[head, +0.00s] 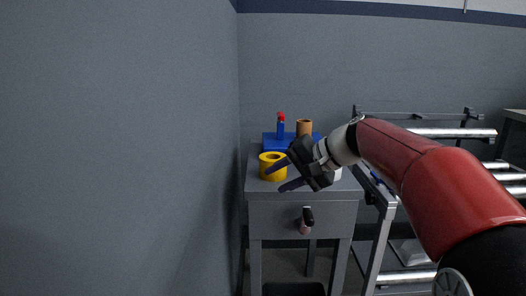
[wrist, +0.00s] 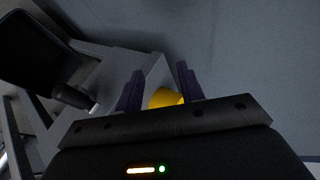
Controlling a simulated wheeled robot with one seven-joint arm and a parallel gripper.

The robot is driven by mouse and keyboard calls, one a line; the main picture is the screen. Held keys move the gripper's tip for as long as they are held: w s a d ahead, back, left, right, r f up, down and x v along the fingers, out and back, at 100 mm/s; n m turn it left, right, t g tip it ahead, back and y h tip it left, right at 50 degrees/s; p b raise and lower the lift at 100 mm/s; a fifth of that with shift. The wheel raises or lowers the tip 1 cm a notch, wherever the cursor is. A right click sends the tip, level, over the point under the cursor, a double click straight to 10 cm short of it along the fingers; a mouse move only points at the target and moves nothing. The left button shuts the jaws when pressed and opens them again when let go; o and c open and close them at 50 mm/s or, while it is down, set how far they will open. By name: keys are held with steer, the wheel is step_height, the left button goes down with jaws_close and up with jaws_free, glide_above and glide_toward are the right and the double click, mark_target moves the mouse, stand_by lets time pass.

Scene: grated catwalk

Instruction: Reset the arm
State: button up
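My gripper (head: 273,181) hangs at the front of a small grey table (head: 256,190), angled down and to the left in the head view. Its two dark fingers are spread apart, and nothing is seen held between them. A yellow hollow cylinder (head: 263,164) stands on the table just behind the fingers. In the wrist view the same yellow cylinder (wrist: 166,98) shows between the open fingers (wrist: 160,78), partly hidden by the gripper body. My red and black arm reaches in from the right and hides part of the table's right side.
A blue tray or block (head: 269,144) at the table's back has a blue bottle with a red cap (head: 281,130) and a brown cylinder (head: 304,127) at it. A grey wall (head: 130,150) runs close on the left. Metal roller racks (head: 420,133) stand right. The table front has a dark handle (head: 308,216).

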steer(key=s+d+f+n+h, duration=0.1)
steer(key=s+d+f+h, duration=0.2)
steer(key=s, duration=0.6)
steer(key=s+d+f+n+h+p, duration=0.1)
steer(key=s+d+f+h, duration=0.2)
steer(key=s+f, duration=0.3)
steer(key=s+d+f+n+h, duration=0.1)
steer(key=s+d+f+h, duration=0.2)
steer(key=s, duration=1)
step_height(320, 180, down, 2)
steer(key=shift+s+d+t+h+p, duration=0.2)
steer(key=shift+d+t+h+p, duration=0.2)
steer(key=shift+d, duration=0.6)
